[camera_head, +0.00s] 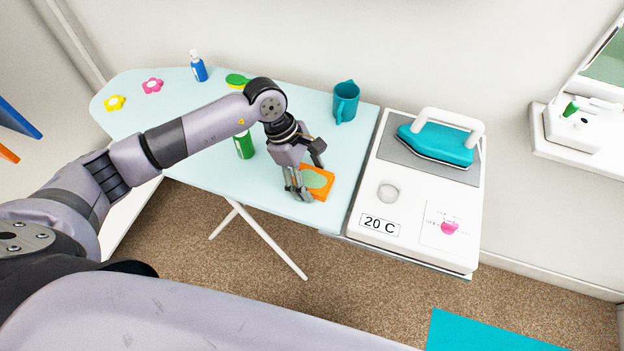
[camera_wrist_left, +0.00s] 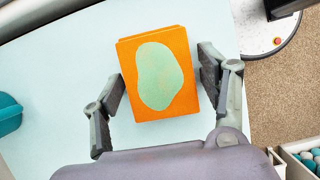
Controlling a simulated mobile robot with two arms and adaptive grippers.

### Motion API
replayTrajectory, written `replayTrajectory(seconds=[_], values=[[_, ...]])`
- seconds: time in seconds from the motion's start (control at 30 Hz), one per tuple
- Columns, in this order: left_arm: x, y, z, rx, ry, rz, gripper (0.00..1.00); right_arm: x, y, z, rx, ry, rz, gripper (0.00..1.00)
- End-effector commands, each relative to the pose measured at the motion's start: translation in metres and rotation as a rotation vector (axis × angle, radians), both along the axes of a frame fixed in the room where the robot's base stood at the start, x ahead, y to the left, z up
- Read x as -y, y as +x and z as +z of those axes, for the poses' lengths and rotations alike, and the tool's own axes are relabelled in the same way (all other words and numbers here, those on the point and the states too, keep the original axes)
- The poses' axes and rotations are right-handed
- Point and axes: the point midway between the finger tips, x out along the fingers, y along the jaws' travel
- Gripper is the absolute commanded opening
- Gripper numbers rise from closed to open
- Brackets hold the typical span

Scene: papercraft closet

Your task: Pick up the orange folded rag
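The orange folded rag (camera_head: 325,187) lies on the light blue ironing board near its front edge. It is a flat orange block with a pale green blob on top. My right gripper is not in view.
A green bottle (camera_head: 245,145) stands left of the gripper and a teal mug (camera_head: 346,101) stands behind it. The white iron stand (camera_head: 408,232) with a teal iron (camera_head: 440,143) adjoins on the right. A blue bottle (camera_head: 198,67) and flower shapes (camera_head: 152,85) are at the far left.

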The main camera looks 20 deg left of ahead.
Motion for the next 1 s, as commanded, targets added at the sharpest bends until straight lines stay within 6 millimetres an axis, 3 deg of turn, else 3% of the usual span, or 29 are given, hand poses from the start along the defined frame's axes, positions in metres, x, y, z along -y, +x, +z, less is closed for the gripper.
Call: replayTrajectory(seconds=[0.27, 0.73, 0.87, 1.0], values=[[0.000, 0.002, -0.001, 0.006, 0.001, 0.002, 0.42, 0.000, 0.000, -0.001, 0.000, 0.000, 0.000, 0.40], [-0.001, 0.002, 0.001, 0.008, 0.001, 0.004, 0.41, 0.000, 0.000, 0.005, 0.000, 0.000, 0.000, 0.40], [-0.001, 0.002, 0.007, 0.007, 0.001, 0.004, 0.41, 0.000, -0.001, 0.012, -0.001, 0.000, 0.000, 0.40], [-0.001, 0.003, 0.034, 0.013, 0.001, 0.000, 0.41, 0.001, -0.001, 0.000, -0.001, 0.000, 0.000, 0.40]])
